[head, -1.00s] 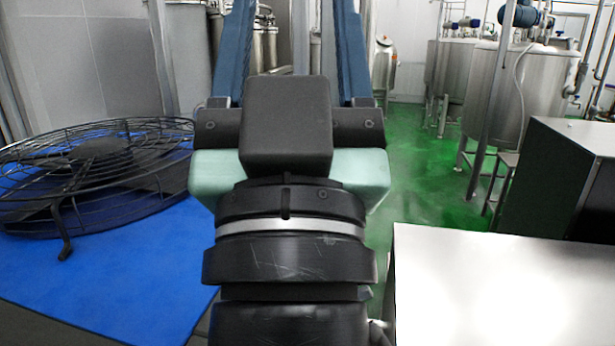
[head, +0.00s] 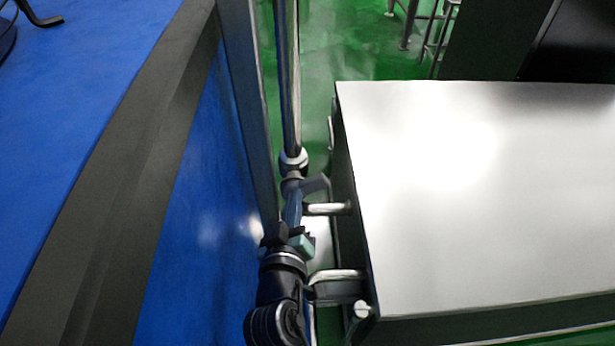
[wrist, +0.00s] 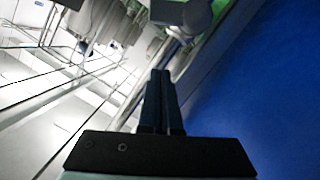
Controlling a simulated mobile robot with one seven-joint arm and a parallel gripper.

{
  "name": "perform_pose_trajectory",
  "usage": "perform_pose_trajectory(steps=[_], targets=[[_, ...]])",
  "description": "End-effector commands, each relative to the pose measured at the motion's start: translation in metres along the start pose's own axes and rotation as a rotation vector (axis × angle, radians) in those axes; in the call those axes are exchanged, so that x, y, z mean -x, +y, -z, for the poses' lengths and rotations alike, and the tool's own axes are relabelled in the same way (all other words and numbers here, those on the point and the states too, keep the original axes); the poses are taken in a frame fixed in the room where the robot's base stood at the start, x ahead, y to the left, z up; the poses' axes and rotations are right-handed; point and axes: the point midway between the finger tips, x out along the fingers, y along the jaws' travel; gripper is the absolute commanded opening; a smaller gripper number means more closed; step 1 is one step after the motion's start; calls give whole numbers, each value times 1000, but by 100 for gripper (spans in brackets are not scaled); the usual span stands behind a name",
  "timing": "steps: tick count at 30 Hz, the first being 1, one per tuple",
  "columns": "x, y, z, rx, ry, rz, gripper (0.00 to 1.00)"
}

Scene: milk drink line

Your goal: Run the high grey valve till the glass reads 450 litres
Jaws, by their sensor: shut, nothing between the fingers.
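In the head view a grey valve lever (head: 315,184) sits on a pipe fitting in the narrow gap between the blue surface and the steel cabinet. My gripper (head: 292,198) is shut and empty, its blue fingers pointing at the fitting, just below and left of the lever. I cannot tell whether they touch it. In the wrist view my shut fingers (wrist: 160,74) point toward a grey valve part (wrist: 182,13) close beyond the tips. I make out no gauge glass or litre reading in either view.
A shiny steel pipe (head: 290,80) runs up from the fitting. The steel cabinet (head: 470,200) stands close on the right, with bar handles (head: 335,275) jutting into the gap. A blue-topped block (head: 80,120) with a dark edge closes in on the left. Green floor shows beyond.

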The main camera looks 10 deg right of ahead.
Motion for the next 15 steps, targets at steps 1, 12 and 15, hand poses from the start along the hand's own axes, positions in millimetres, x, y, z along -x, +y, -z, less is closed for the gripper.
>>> perform_pose_trajectory(steps=[1,12,15], targets=[[-8,2,1,-1,1,-3,0],[-74,2,2,-3,3,-3,0],[-90,2,2,-4,2,-2,0]])
